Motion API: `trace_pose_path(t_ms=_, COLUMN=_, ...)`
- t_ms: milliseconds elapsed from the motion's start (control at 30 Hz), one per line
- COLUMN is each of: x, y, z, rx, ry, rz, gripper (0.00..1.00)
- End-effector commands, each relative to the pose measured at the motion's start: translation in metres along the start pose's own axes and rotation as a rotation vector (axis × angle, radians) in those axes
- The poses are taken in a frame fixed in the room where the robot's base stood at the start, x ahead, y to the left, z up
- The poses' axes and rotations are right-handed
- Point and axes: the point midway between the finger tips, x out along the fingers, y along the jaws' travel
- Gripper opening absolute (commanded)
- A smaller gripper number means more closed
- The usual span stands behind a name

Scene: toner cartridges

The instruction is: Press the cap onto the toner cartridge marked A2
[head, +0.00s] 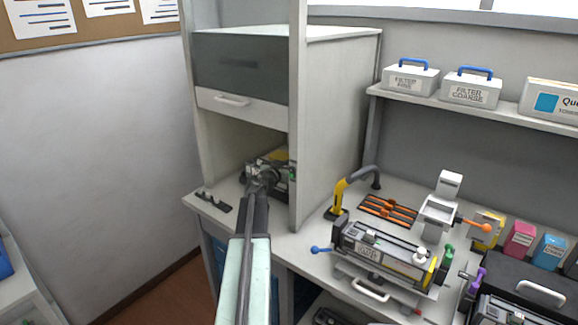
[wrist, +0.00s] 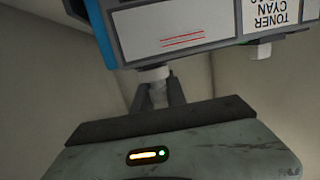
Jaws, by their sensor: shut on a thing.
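My gripper (wrist: 155,88) is shut on a small white cap (wrist: 153,74) in the wrist view. The cap is at the near edge of a toner cartridge (wrist: 180,32), which has a blue end and a white label. Its print appears upside down and reads TONER CYAN; the line beyond is cut off, so I cannot read its mark. I cannot tell whether the cap is seated or only touching. In the head view my gripper (head: 265,172) reaches inside the open cabinet bay, in front of a dark cartridge (head: 283,185) partly hidden by the arm and cabinet post.
The cabinet post (head: 297,120) and side wall (head: 340,130) stand close right of my arm. A larger cartridge unit (head: 385,252) sits on the bench to the right, with an orange-slotted tray (head: 388,209) behind it. A dark rack (head: 213,201) lies at the bay's front left.

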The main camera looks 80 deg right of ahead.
Motion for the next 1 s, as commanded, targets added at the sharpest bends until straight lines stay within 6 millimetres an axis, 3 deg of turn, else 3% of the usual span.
trace_pose_path(t_ms=967, x=0.0005, y=-0.0006, z=0.0052, rx=0.000, ry=0.000, rz=-0.001, gripper=0.00)
trace_pose_path(t_ms=1000, x=0.0005, y=-0.0006, z=0.0052, rx=0.000, ry=0.000, rz=-0.001, gripper=0.28)
